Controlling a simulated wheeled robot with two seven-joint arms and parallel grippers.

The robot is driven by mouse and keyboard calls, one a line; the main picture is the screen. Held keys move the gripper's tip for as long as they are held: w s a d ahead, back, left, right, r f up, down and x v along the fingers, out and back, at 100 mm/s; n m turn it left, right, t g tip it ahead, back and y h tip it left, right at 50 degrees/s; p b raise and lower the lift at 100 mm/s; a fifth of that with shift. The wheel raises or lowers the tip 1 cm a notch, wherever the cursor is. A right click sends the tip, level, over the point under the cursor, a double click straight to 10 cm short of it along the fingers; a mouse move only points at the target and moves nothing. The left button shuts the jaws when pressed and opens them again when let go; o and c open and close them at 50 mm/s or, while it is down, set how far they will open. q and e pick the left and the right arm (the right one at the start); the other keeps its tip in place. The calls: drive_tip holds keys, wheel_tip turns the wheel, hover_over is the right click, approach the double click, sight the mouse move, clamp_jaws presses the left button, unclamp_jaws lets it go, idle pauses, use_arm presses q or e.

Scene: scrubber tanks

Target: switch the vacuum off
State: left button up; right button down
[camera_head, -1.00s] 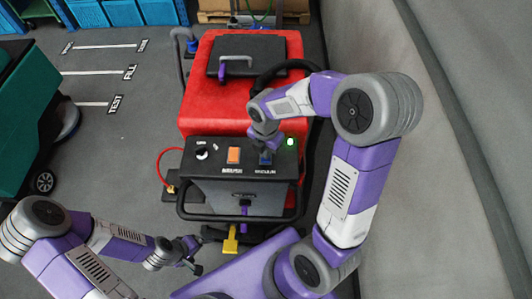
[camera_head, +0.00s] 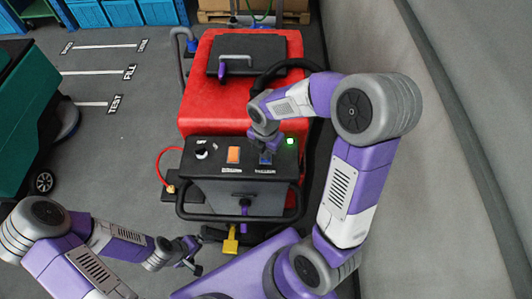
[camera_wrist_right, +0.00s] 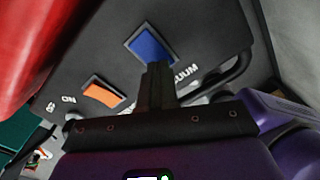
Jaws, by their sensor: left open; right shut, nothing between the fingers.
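The red scrubber (camera_head: 200,110) stands in the middle with a dark control panel (camera_head: 215,170). On the panel are a dial (camera_head: 201,154), an orange switch (camera_head: 234,155), a blue vacuum switch (camera_head: 265,159) and a lit green lamp (camera_head: 291,141). My right gripper (camera_head: 266,146) is shut and empty, just above the blue switch. In the right wrist view the blue switch (camera_wrist_right: 151,44) lies just beyond the shut fingertips (camera_wrist_right: 156,68); I cannot tell whether they touch it. My left gripper (camera_head: 192,256) is open and empty at the lower left, away from the panel.
A black handlebar (camera_head: 240,218) runs below the panel, with a yellow part (camera_head: 231,240) under it. A teal machine (camera_head: 22,120) stands at the left. A grey wall (camera_head: 455,150) is close on the right. Marked floor lies at the upper left.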

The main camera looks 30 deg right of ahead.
drive_tip(key=shift+f+b, duration=0.45)
drive_tip(key=shift+f, duration=0.2)
drive_tip(key=shift+r, duration=0.1)
wheel_tip(320, 180, up, 7)
drive_tip(key=p, duration=0.6)
idle(0.3)
idle(0.5)
